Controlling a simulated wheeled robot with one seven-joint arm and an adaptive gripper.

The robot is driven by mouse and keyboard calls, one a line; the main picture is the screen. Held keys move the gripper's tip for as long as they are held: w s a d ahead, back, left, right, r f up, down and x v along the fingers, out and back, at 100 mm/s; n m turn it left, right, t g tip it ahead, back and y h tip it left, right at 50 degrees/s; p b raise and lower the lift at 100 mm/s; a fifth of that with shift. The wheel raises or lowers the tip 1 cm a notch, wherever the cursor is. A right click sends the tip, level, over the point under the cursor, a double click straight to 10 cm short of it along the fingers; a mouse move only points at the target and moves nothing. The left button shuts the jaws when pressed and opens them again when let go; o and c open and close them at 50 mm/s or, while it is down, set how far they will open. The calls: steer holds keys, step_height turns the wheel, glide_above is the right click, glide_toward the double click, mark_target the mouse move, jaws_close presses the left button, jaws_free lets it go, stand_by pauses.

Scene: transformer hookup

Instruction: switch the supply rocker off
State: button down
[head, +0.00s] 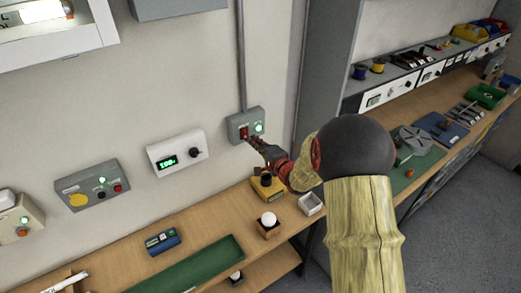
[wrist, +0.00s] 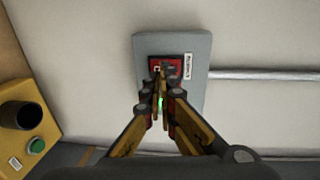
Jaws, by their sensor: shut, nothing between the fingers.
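The supply rocker is a red switch (head: 244,132) on a grey wall box (head: 259,113), with a lit green lamp (head: 258,128) to its right. In the wrist view the red rocker (wrist: 156,64) sits near the top of the grey box (wrist: 190,42), beside a small white label. My gripper (head: 257,144) is shut and empty, its fingertips (wrist: 160,72) at the rocker. The fingers cover part of the rocker and the green lamp in the wrist view. I cannot tell whether the tips touch the rocker, or which way it is tipped.
A white box with a green display (head: 176,151) is on the wall to the left. A yellow box with a dark knob (head: 268,185) stands on the bench below my gripper. A conduit (head: 241,55) runs up from the grey box.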

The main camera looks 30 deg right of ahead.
mark_target(246, 136)
steer(key=shift+w+f, duration=0.15)
steer(key=shift+w, duration=1)
steer(key=shift+w+f, duration=0.1)
steer(key=shift+w, duration=0.2)
steer(key=shift+a+f, duration=0.1)
